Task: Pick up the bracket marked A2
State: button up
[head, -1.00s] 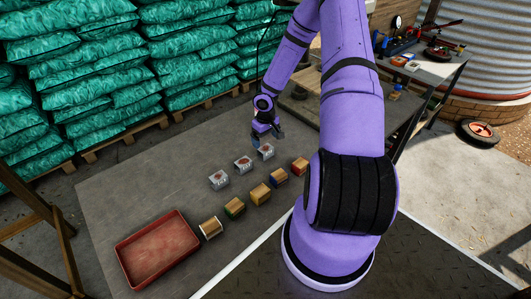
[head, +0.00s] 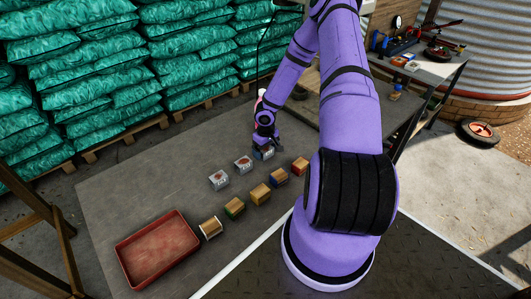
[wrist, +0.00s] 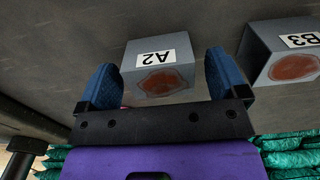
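The bracket marked A2 (wrist: 160,68) is a grey block with a white label and a reddish-brown patch. In the wrist view it sits between the two blue fingers of my gripper (wrist: 161,82). The fingers are open, with a small gap visible at the right finger; the left finger is very close to its side. In the head view my gripper (head: 265,146) is down over the right-hand grey bracket of the back row, mostly hiding it. A bracket marked B3 (wrist: 290,55) stands apart from the right finger in the wrist view.
Two grey brackets (head: 243,165) (head: 219,180) stand left of my gripper on the grey table (head: 130,180). A front row of several wooden blocks (head: 260,194) runs nearby. A red tray (head: 157,250) lies at the front left. Stacked green sacks (head: 190,60) stand behind the table.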

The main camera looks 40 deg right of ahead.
jog(key=c, duration=0.9)
jog(key=shift+r, duration=0.1)
